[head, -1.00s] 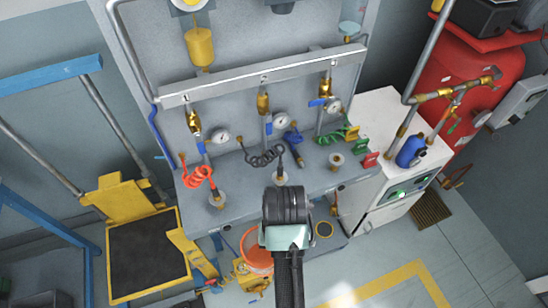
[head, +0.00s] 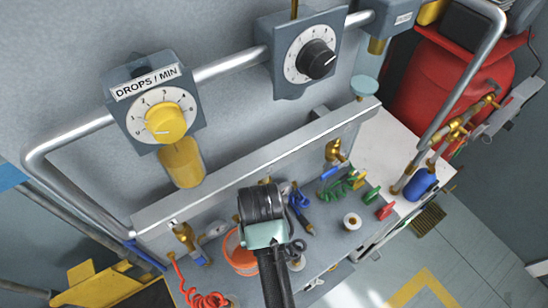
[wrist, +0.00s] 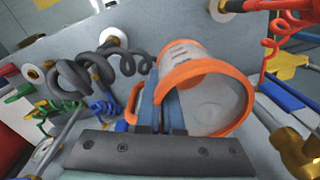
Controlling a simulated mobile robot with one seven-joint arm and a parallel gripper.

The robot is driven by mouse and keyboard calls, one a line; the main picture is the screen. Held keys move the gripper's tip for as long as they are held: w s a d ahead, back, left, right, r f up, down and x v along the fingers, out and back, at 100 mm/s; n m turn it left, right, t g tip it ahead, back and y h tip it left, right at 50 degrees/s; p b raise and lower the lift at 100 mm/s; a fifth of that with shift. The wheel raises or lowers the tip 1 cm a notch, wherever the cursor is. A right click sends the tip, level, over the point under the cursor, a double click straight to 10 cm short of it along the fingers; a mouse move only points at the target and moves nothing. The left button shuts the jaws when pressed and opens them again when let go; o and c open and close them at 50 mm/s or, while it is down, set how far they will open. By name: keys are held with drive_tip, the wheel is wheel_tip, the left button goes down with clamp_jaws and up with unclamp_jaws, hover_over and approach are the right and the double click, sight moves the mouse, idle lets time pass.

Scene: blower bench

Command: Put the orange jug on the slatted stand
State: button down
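The orange jug (wrist: 178,55), with a pale body and an orange rim and handle, is close in front of my gripper (wrist: 160,98) in the wrist view. The blue-grey fingers are closed together on its orange handle, and the jug's open mouth faces the camera. In the head view the jug (head: 240,259) shows partly behind my wrist, over the bench; the fingers are hidden there. A brown slatted piece (head: 428,219) lies low beside the white cabinet at the right; I cannot tell whether it is the slatted stand.
The bench (head: 335,245) carries coiled red, dark, blue and green hoses and brass valves. A metal rail (head: 262,170) crosses behind my gripper, below a yellow dial (head: 165,122) and a black dial (head: 316,60). A blue bottle (head: 421,184) stands on the white cabinet (head: 385,150).

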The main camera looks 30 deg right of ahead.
drive_tip(key=f, duration=0.4)
drive_tip(key=shift+s+f, duration=0.25)
drive_tip(key=shift+w+f, duration=0.1)
drive_tip(key=shift+f, duration=2.25)
drive_tip(key=shift+f, duration=0.1)
drive_tip(key=c, duration=1.5)
unclamp_jaws()
drive_tip(key=shift+f, duration=0.1)
drive_tip(key=o, duration=0.4)
